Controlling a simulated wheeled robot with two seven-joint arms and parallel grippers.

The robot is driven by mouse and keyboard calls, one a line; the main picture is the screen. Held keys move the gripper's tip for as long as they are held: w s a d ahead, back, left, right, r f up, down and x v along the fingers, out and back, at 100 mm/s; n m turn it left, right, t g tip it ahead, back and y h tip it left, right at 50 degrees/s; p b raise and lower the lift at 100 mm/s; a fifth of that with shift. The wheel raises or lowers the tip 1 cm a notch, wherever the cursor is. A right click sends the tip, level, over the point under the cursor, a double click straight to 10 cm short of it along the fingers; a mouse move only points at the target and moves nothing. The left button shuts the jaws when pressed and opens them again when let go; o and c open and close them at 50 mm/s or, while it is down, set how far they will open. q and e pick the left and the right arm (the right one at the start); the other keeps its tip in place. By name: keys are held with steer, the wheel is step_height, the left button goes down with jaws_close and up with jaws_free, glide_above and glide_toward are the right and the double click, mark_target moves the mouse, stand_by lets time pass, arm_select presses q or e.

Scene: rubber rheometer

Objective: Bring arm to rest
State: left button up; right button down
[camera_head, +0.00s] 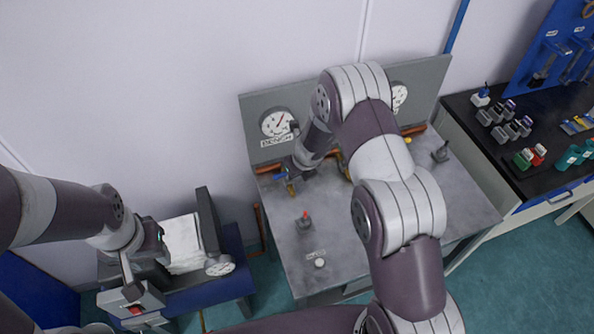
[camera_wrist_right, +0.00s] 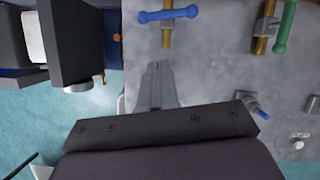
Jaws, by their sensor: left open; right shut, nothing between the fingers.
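My right arm reaches up from the bottom of the head view and bends left over the grey bench (camera_head: 345,250). Its gripper is mostly hidden behind the wrist there. In the right wrist view my right gripper (camera_wrist_right: 157,68) is shut and empty, above the bench top (camera_wrist_right: 215,75). A blue-handled valve (camera_wrist_right: 168,15) lies just beyond its fingertips, apart from them. My left arm comes in from the left. My left gripper (camera_head: 128,285) is open and low over the dark blue stand, close to a pale box with a red mark (camera_head: 135,306). Whether they touch is unclear.
The bench carries two gauges, one round gauge (camera_head: 277,123) at back left, a red-topped switch (camera_head: 304,219) and a dark lever (camera_head: 441,152). A green-handled valve (camera_wrist_right: 286,25) is at upper right in the wrist view. A black-topped counter (camera_head: 500,160) stands right.

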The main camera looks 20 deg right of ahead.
arm_select(q)
steer(key=shift+s+a+r, duration=0.1)
steer(key=shift+s+r, duration=0.1)
steer(key=shift+s, duration=0.25)
arm_select(e)
steer(key=shift+s+r, duration=0.55)
steer(key=shift+r, duration=0.15)
